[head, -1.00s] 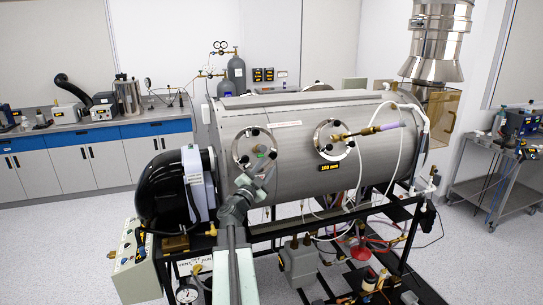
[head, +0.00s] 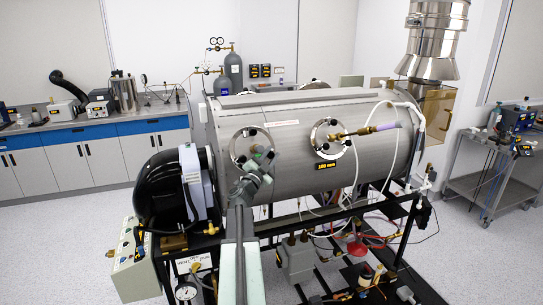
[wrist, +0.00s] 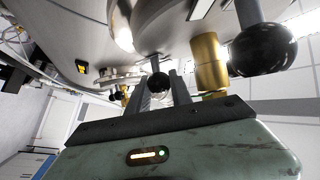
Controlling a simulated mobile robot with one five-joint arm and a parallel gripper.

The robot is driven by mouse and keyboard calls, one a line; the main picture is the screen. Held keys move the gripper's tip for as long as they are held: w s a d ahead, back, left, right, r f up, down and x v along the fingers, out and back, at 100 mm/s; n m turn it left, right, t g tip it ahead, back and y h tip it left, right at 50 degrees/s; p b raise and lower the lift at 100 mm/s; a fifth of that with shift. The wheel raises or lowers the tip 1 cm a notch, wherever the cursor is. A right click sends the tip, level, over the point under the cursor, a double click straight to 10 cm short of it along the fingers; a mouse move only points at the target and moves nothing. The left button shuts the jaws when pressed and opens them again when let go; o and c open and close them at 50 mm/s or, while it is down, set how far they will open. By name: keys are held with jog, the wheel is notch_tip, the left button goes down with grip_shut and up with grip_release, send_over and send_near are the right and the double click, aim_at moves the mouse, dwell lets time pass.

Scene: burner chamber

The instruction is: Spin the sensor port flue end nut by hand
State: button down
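The steel chamber has two round ports with black ball knobs: a left port (head: 240,150) and a right port (head: 319,139), the one nearer the flue. My gripper (head: 262,164) is in front of the left port and hides its lower right part. In the wrist view, my gripper (wrist: 161,80) has two dark fingers standing apart. A black ball knob (wrist: 158,83) shows between the fingertips; I cannot tell whether they touch it. A larger black knob (wrist: 264,49) and a brass cylinder (wrist: 209,62) are to the right. Which knob is the flue end nut is unclear.
A black blower (head: 170,190) stands left of my arm. A brass fitting with a white hose (head: 355,132) sticks out of the right port. A black frame (head: 330,222) with tubing and a gauge (head: 186,291) lies below.

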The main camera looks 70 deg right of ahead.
jog(key=shift+r+m+p, duration=0.3)
jog(key=shift+m+p, duration=0.1)
jog(key=shift+p, duration=0.1)
jog(key=shift+f+m+g+y, duration=0.3)
jog(key=shift+m+g+y, duration=0.1)
jog(key=shift+g+y, duration=0.1)
jog(key=c, duration=1.4)
grip_release()
jog(key=shift+c, duration=0.2)
jog(key=b+v, duration=0.1)
jog(key=v, duration=0.7)
